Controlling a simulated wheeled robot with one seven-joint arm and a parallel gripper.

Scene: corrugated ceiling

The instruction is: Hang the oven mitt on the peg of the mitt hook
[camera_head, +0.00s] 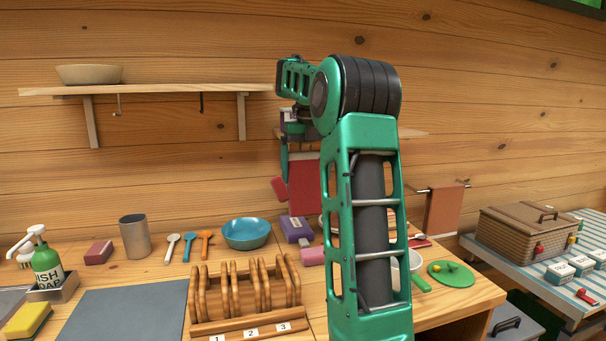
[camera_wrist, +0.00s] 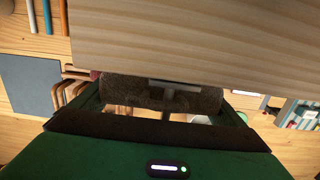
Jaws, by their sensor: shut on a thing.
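The red oven mitt (camera_head: 304,188) hangs upright below my gripper (camera_head: 296,150), its thumb sticking out to the left. My gripper is shut on the top of the mitt, close to the wooden wall. My arm hides its right side and part of the mitt. In the wrist view a pale wooden board (camera_wrist: 200,35) fills the top, very close to my gripper. A dark, rough strip (camera_wrist: 130,92) lies under its edge; I cannot tell whether it is the mitt. I cannot clearly make out the mitt hook or its peg.
A wall shelf (camera_head: 180,89) with a bowl (camera_head: 89,74) and small hooks is at the left. A second shelf (camera_head: 412,134) is behind my arm. Below are a blue bowl (camera_head: 246,233), a purple box (camera_head: 296,229) and a wooden rack (camera_head: 240,288). A cloth (camera_head: 444,209) hangs at the right.

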